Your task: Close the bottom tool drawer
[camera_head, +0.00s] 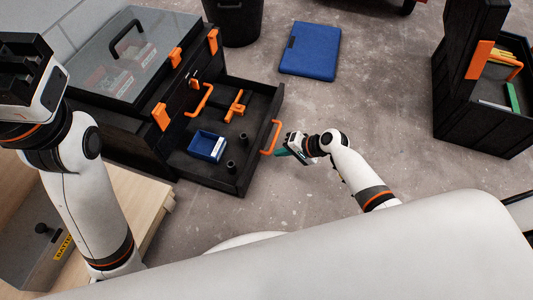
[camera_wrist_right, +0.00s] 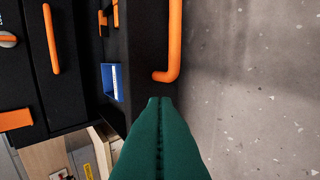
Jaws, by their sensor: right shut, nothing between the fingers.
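The bottom tool drawer (camera_head: 255,104) is pulled out of the black tool chest (camera_head: 120,125) in the head view. It has an orange handle (camera_head: 270,138) on its front. In the wrist view the handle (camera_wrist_right: 173,40) rises at the top centre, beside the drawer's dark front. My right gripper (camera_head: 284,150) is shut and empty, just outside the drawer front near the handle's lower end. Its green fingers (camera_wrist_right: 161,130) are pressed together in the wrist view, their tips just below the handle. Contact with the drawer cannot be told. My left gripper (camera_head: 22,85) is at the far left, its fingers unclear.
The drawer holds a blue box (camera_head: 207,146), an orange tool (camera_head: 235,106) and small dark cylinders. A blue case (camera_head: 310,50) lies on the floor behind. A black open toolbox (camera_head: 485,120) stands at right. Concrete floor right of the drawer is clear.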

